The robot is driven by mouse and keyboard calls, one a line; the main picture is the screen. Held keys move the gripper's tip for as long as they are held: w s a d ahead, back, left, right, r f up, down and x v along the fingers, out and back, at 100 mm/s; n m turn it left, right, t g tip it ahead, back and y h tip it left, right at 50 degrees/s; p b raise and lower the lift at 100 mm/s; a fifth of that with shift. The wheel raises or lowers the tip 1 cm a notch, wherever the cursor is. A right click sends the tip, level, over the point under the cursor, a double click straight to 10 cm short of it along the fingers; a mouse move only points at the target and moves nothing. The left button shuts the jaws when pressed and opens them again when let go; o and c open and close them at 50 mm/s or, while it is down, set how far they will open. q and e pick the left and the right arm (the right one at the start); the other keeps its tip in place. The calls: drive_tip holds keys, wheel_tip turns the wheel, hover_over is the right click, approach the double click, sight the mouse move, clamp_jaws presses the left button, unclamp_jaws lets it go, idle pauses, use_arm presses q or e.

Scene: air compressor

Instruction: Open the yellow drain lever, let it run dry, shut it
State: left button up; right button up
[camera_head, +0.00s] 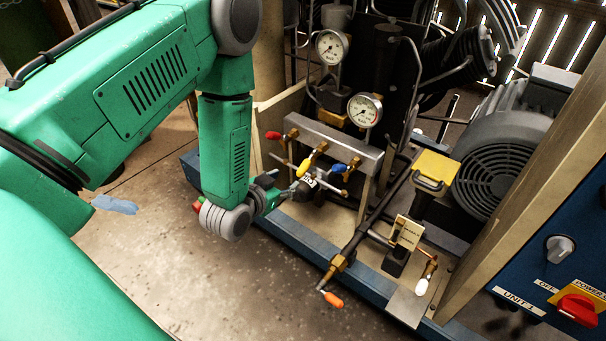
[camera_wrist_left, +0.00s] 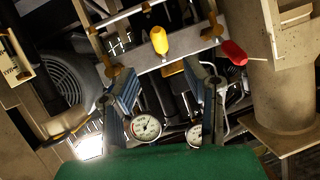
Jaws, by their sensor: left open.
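The yellow drain lever (camera_head: 304,167) hangs at a slant from the grey manifold bar, between a red lever (camera_head: 274,135) and a blue lever (camera_head: 338,168). In the left wrist view the yellow lever (camera_wrist_left: 160,41) shows beyond the fingertips, roughly centred between them, with the red lever (camera_wrist_left: 233,52) to its right. My left gripper (camera_head: 287,191) is just below the yellow lever in the head view. Its two fingers are spread wide and empty in the wrist view (camera_wrist_left: 160,76), apart from the lever. My right gripper is not in view.
Two dial gauges (camera_head: 365,110) stand above the manifold bar (camera_head: 335,139). An orange-handled valve (camera_head: 333,299) and a white-handled one (camera_head: 422,286) sit lower right. A motor (camera_head: 503,160) and a blue control panel (camera_head: 560,240) are at right.

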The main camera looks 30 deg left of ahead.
sight(300, 171)
use_arm(q)
drive_tip(key=b+x, duration=0.3)
drive_tip(key=x, duration=0.8)
drive_tip(key=shift+w+f+b, duration=0.1)
drive_tip(key=shift+f+b, duration=0.05)
drive_tip(key=shift+b, duration=0.15)
clamp_jaws()
